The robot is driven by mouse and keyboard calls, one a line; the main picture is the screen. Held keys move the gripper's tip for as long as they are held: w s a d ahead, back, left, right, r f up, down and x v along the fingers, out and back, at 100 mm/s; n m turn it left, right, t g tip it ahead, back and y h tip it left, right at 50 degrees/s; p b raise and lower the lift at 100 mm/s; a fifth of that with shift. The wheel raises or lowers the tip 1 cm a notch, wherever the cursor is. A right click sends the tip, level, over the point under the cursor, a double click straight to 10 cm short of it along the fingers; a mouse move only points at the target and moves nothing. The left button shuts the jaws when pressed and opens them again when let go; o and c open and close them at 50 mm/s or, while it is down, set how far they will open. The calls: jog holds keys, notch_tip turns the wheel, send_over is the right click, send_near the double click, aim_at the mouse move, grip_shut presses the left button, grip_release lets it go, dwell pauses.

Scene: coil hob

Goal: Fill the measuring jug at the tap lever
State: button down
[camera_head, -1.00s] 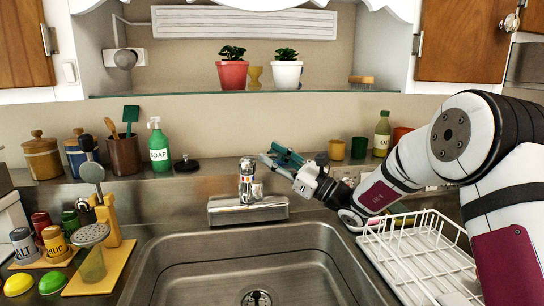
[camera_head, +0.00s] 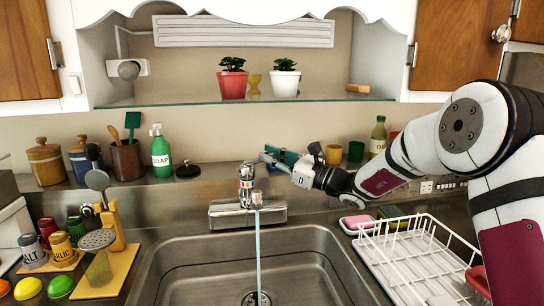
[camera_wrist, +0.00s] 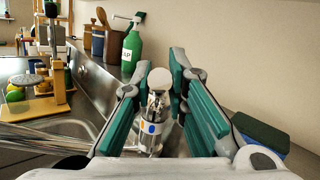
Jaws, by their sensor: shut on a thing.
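The chrome tap (camera_head: 247,190) stands behind the sink, and a thin stream of water (camera_head: 258,245) runs from its spout into the basin. My gripper (camera_head: 268,156) is at the top of the tap, reaching in from the right. In the wrist view its green-padded fingers stand on either side of the tap's pale round top, at the lever (camera_wrist: 160,80), and are shut on it. The fingers partly hide the lever. No measuring jug can be made out in either view, and only water is under the spout.
The steel sink (camera_head: 185,262) is empty apart from water. A white dish rack (camera_head: 415,262) stands to its right, with a pink sponge (camera_head: 357,221) behind. A yellow board (camera_head: 105,275) with utensils lies left. The soap bottle (camera_head: 160,155) stands on the back ledge.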

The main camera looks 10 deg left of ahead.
jog(key=shift+a, duration=0.1)
jog(key=c, duration=1.6)
grip_release()
jog(key=shift+s, duration=0.1)
jog(key=shift+o, duration=0.2)
jog(key=shift+d+f, duration=0.1)
jog(key=shift+d, duration=0.4)
jog(key=v, duration=1.1)
jog(key=shift+s, duration=0.1)
